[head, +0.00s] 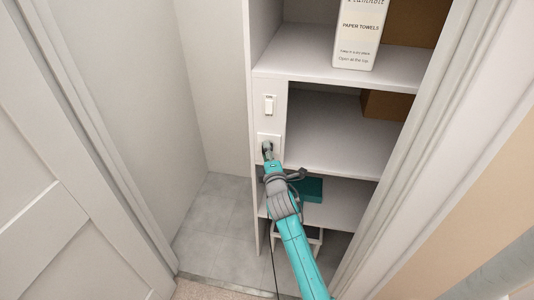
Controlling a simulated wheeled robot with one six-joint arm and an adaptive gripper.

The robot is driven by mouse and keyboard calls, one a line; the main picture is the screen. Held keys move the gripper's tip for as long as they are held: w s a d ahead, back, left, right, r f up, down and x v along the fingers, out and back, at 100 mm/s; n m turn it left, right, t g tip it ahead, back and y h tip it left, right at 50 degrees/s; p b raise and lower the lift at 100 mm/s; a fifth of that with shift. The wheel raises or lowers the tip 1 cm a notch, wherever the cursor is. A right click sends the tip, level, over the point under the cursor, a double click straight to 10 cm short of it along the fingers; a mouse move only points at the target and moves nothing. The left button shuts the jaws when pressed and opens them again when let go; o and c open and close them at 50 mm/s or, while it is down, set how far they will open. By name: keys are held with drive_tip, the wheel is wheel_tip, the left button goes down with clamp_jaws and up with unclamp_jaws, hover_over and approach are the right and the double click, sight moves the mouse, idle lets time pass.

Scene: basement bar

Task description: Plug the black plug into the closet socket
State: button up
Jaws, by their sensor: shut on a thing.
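The closet socket (262,139) is a white plate on the front of the narrow white panel beside the shelves, below a light switch. My gripper (268,156) reaches up from the lower right and ends right in front of this plate. It is shut on the black plug, which is mostly hidden by the gripper. A thin dark cord (272,255) hangs below the gripper toward the floor. The gripper covers the lower part of the plate. I cannot tell from this view whether the plug's prongs are in the socket or just in front of it.
White shelves (330,140) stand right of the panel. A paper towels box (357,35) is on the upper shelf, and a teal item (312,188) lies on a lower shelf, close to my arm. A white door (60,190) is at left. The closet floor (215,225) left of the panel is clear.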

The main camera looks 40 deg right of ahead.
drive_tip(key=shift+w+d, duration=0.35)
drive_tip(key=shift+d, duration=0.1)
idle(0.9)
drive_tip(key=o, duration=1.1)
drive_tip(key=shift+o, duration=0.2)
drive_tip(key=shift+s, duration=0.1)
drive_tip(key=v, duration=1.2)
